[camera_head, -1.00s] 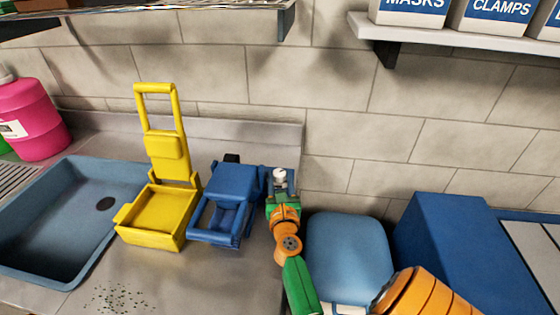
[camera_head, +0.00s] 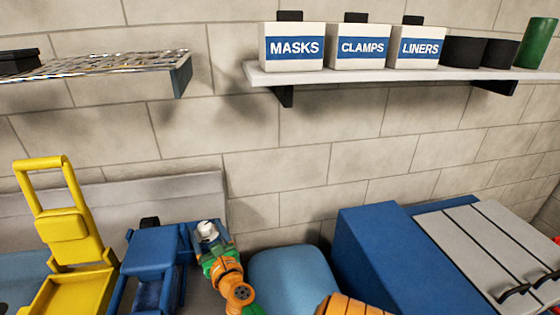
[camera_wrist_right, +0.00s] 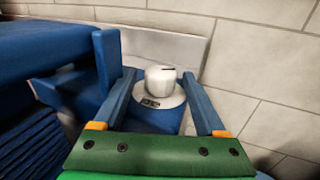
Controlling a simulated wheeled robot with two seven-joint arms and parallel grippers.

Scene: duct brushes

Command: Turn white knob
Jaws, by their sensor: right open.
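The white knob (camera_wrist_right: 160,80) sits on a round white base on a blue block (camera_wrist_right: 150,119) in the right wrist view. A dark mark shows on its top. In the head view the knob (camera_head: 206,229) is small, at the far end of my right arm. My right gripper (camera_wrist_right: 165,80) is open, with one blue finger on each side of the knob. I cannot tell whether the fingers touch it. In the head view the right gripper (camera_head: 212,240) is partly hidden by its own wrist. My left gripper is not in view.
A blue folding device (camera_head: 152,262) and a yellow one (camera_head: 67,250) stand left of the knob. A light-blue rounded object (camera_head: 292,278) and a large blue box (camera_head: 388,255) are to the right. A shelf (camera_head: 400,74) holds labelled boxes above. The tiled wall is close behind.

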